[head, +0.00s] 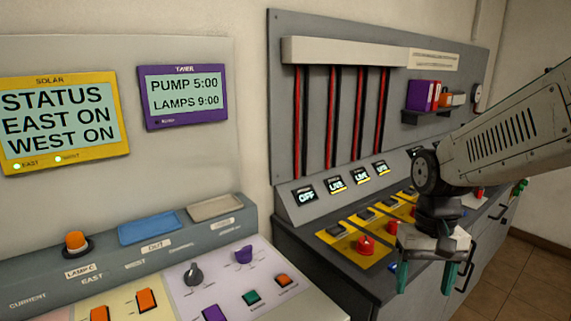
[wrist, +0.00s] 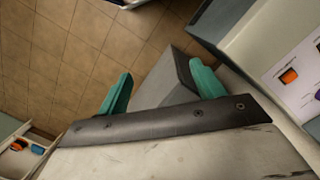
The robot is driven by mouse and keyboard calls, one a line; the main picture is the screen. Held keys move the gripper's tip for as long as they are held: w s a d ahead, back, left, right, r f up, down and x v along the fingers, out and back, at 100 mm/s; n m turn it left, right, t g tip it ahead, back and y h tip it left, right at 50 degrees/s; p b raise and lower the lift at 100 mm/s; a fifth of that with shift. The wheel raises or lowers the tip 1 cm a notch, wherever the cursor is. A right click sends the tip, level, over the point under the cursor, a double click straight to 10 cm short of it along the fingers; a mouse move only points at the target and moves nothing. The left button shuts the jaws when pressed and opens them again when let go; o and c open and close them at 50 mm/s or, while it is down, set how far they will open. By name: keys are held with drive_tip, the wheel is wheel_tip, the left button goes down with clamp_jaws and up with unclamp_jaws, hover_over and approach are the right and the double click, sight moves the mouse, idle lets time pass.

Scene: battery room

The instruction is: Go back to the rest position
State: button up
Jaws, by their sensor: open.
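My gripper (head: 426,279) hangs at the right of the head view, at the end of my grey arm, in front of the battery cabinet (head: 335,272). Its two green fingers are spread apart and nothing shows between them. In the wrist view my gripper (wrist: 160,90) is also open and empty, with tiled floor and a grey cabinet corner beyond it. My arm hides part of the cabinet's right side.
A control desk (head: 215,262) with knobs and switches is at the left. A yellow status screen (head: 60,122) reads EAST ON, WEST ON; a purple timer screen (head: 183,97) is beside it. Red rotary switches (head: 365,244) line the cabinet top. Tiled floor (head: 525,275) is clear at right.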

drive_tip(key=s+r+t, duration=0.1)
drive_tip(key=s+r, duration=0.2)
drive_tip(key=s, duration=0.4)
drive_tip(key=s+d+r+n+t, duration=0.1)
drive_tip(key=s+r, duration=0.3)
drive_tip(key=s, duration=0.4)
drive_tip(key=shift+s+t, duration=0.3)
drive_tip(key=shift+t, duration=0.2)
